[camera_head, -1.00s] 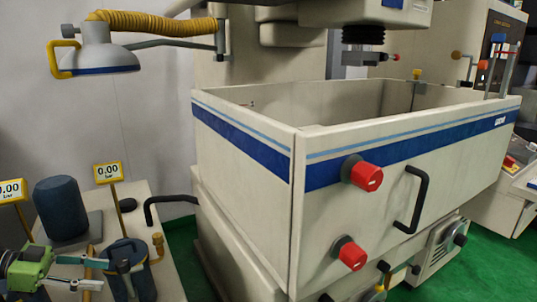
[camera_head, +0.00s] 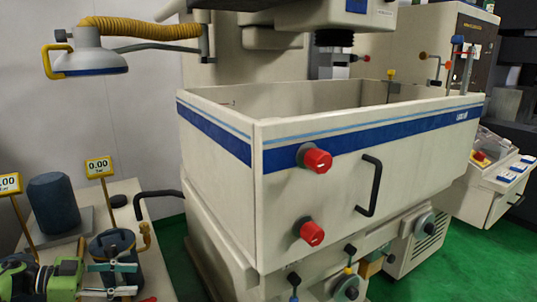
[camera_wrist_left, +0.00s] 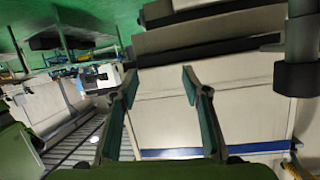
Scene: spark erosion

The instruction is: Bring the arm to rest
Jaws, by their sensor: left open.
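My left gripper (camera_head: 124,280) is at the lower left of the head view, on a green arm. Its two teal fingers are apart with nothing between them. It shows in front of a dark blue cylinder (camera_head: 113,244) with a yellow fitting; I cannot tell the distance between them. In the left wrist view the open fingers (camera_wrist_left: 159,80) point towards a pale panel with a blue stripe (camera_wrist_left: 250,147), and touch nothing that I can see. My right gripper is not in view.
A large cream tank (camera_head: 335,172) with red knobs (camera_head: 315,158) and a black handle (camera_head: 370,185) fills the middle. A lamp (camera_head: 88,57) on a yellow hose hangs upper left. Gauges (camera_head: 99,167) and a blue cylinder (camera_head: 52,204) stand on the left bench. Green floor shows at right.

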